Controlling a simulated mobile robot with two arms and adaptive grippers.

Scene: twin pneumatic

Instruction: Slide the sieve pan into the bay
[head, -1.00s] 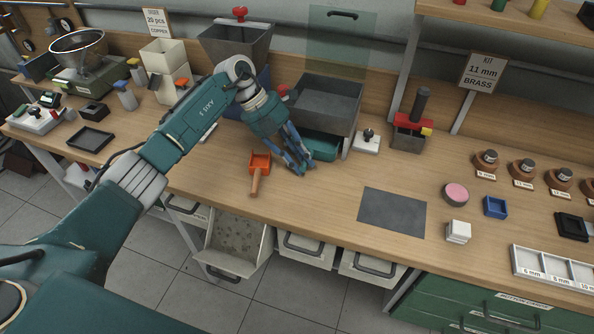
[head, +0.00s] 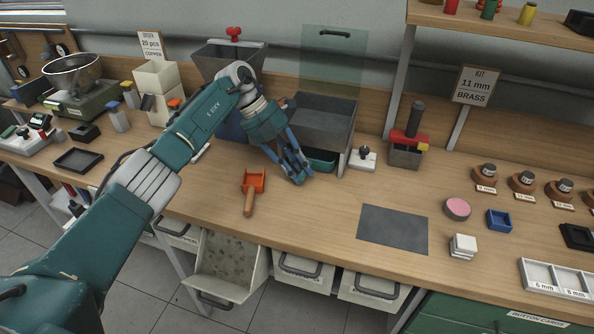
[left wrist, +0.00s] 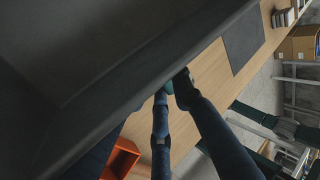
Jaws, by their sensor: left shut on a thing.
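The sieve pan (head: 321,160) is a teal tray low in the opening under the dark grey box, the bay (head: 322,119). It is partly inside, with its front showing beneath the box. My left gripper (head: 300,178) is at the pan's front left and shut on it; the fingers hide the exact grip. In the left wrist view, the left gripper's fingers (left wrist: 172,88) close around a small green bit of the pan (left wrist: 169,87), and the dark box wall fills the upper left. My right gripper is not in view.
An orange scoop (head: 253,182) with a wooden handle lies left of the gripper. A white block with a black knob (head: 363,158) stands right of the box. A grey mat (head: 393,229) lies front right. The bench between gripper and mat is clear.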

